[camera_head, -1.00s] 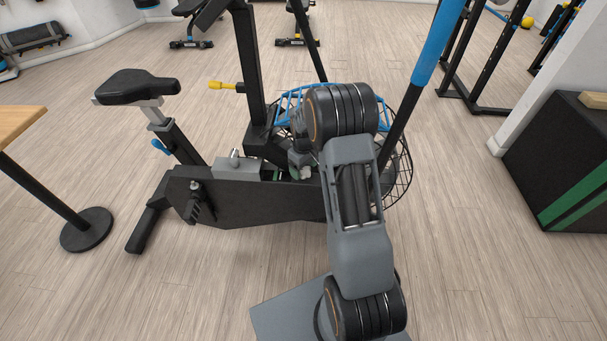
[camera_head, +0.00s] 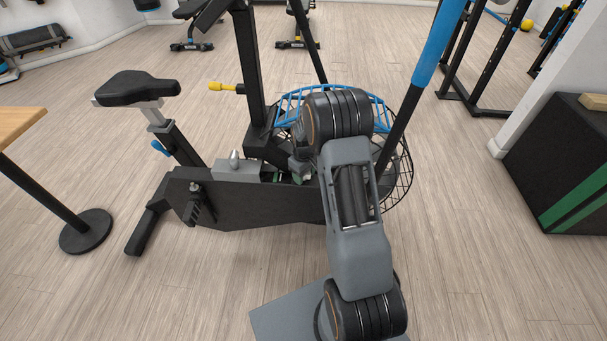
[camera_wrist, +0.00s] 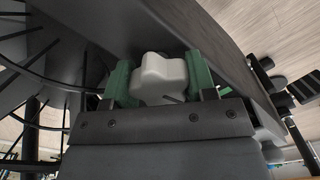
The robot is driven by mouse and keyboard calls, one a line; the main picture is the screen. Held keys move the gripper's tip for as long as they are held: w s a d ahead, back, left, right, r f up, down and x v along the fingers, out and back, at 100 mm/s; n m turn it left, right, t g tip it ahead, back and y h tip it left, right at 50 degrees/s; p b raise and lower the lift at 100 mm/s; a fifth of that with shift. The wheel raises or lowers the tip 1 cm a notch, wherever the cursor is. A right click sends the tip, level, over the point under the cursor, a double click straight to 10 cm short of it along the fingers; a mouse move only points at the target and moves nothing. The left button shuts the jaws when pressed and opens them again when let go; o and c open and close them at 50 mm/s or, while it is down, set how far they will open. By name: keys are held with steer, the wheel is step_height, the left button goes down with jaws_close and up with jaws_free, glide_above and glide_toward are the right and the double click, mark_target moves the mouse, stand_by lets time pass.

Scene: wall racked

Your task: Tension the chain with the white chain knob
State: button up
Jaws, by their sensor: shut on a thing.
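The white chain knob (camera_wrist: 161,76) shows in the wrist view, a lobed white knob beside the dark frame of the exercise bike (camera_head: 265,208). My gripper (camera_wrist: 158,82) is shut on it, with one green finger on each side. In the head view the gripper (camera_head: 290,178) is mostly hidden behind my arm and the bike frame; only small green and white bits show there. The chain is not visible in either view.
A black wire fan cage (camera_head: 402,165) with a blue guard (camera_head: 290,103) is by my arm. A yellow-handled pin (camera_head: 222,87) sticks out left of the upright post. A black box (camera_head: 560,160) stands right. Floor in front is clear.

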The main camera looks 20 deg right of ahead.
steer(key=shift+c, duration=1.4)
steer(key=m, duration=0.3)
steer(key=shift+m, duration=2.2)
steer(key=shift+p, duration=0.3)
steer(key=o, duration=0.9)
